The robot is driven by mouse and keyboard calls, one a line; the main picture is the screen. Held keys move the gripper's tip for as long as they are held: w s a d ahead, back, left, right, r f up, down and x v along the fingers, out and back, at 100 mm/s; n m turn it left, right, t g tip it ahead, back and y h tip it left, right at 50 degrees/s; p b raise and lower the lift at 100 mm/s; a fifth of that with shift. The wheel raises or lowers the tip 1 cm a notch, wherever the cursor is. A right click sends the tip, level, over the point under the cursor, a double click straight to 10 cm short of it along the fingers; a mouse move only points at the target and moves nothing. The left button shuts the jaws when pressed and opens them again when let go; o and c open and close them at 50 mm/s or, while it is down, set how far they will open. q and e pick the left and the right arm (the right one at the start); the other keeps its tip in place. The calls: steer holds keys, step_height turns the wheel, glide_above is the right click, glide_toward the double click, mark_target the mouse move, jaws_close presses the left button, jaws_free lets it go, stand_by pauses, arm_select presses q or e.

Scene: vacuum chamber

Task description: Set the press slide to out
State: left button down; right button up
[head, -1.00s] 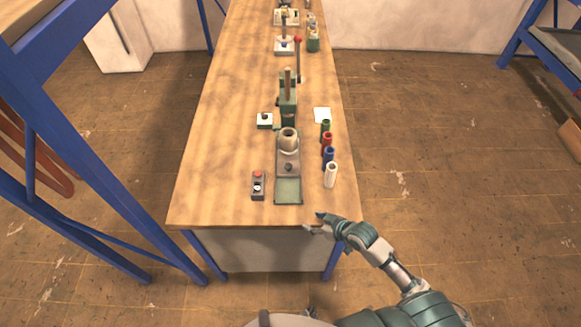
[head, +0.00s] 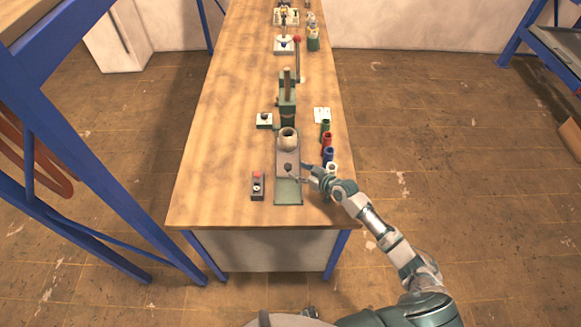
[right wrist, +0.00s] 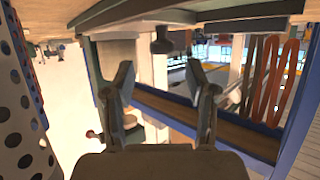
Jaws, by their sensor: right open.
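The press (head: 287,100) is green and stands mid-table. The grey press slide (head: 289,157) lies in front of it on a green bed (head: 288,192), whose near end is bare. The slide carries a pale cup (head: 287,139) and a dark knob (head: 288,168) near its front edge. My right gripper (head: 307,174) is over the right side of the bed, close to the knob. In the right wrist view the open fingers (right wrist: 160,82) point toward the dark knob (right wrist: 161,41), which shows beyond and between the tips, apparently untouched. My left gripper is not seen.
Green, red, blue and white cylinders (head: 328,155) stand in a row right of the slide, close to my right gripper. A small control box (head: 257,186) sits left of the bed. The table's left side (head: 215,160) is clear.

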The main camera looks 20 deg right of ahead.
mark_target(290, 167)
steer(key=x, duration=0.4)
steer(key=shift+w+f, duration=0.15)
steer(key=shift+w+a+f, duration=0.1)
steer(key=shift+w+a, duration=0.3)
steer(key=shift+a, duration=0.1)
steer(key=shift+d, duration=0.15)
jaws_close()
